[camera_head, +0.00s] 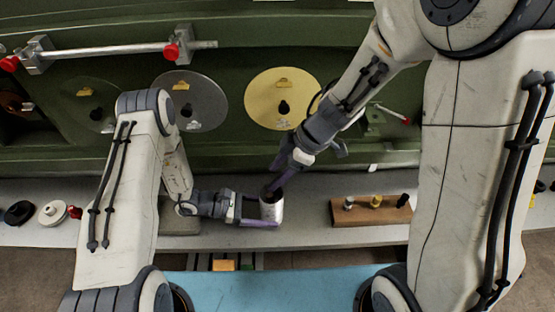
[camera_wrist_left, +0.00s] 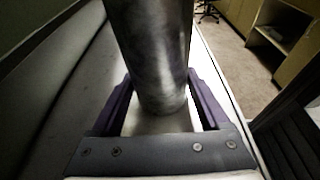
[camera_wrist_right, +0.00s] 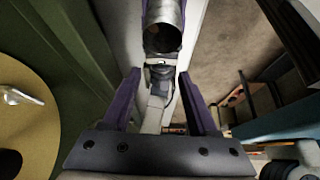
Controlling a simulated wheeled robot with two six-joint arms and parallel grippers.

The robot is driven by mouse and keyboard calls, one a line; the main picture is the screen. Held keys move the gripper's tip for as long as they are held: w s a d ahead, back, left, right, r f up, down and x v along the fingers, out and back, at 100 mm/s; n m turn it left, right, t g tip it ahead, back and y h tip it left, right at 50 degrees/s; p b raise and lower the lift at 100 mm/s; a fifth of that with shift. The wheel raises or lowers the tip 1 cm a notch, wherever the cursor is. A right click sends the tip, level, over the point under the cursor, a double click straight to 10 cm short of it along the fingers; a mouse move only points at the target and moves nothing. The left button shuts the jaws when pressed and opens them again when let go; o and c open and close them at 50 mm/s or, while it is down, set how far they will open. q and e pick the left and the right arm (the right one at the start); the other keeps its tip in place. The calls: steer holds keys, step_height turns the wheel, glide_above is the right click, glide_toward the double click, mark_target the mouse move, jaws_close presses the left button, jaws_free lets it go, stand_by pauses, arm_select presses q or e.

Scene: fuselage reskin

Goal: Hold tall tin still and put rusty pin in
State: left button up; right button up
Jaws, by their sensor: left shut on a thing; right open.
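The tall tin (camera_head: 272,211) is a grey metal cylinder standing upright near the shelf's front edge. My left gripper (camera_head: 262,208) is shut around it from the left; the left wrist view shows the tin (camera_wrist_left: 157,50) between the purple fingers. My right gripper (camera_head: 275,188) is above the tin's mouth, angled down, with open fingers. In the right wrist view the tin's open mouth (camera_wrist_right: 162,38) is dark, just beyond the fingertips, and nothing shows between the fingers. I cannot make out a rusty pin in or near the tin.
A wooden block (camera_head: 365,214) right of the tin holds a grey, a yellow and a black peg. Round discs (camera_head: 283,85) hang on the green fuselage wall behind. White and black round parts (camera_head: 52,213) lie at far left. The shelf between tin and block is clear.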

step_height(320, 180, up, 6)
stand_by(0.6)
arm_select(q)
steer(key=o, duration=0.8)
steer(key=shift+o, duration=0.2)
steer(key=v, duration=1.2)
arm_select(e)
steer(key=shift+d, duration=0.1)
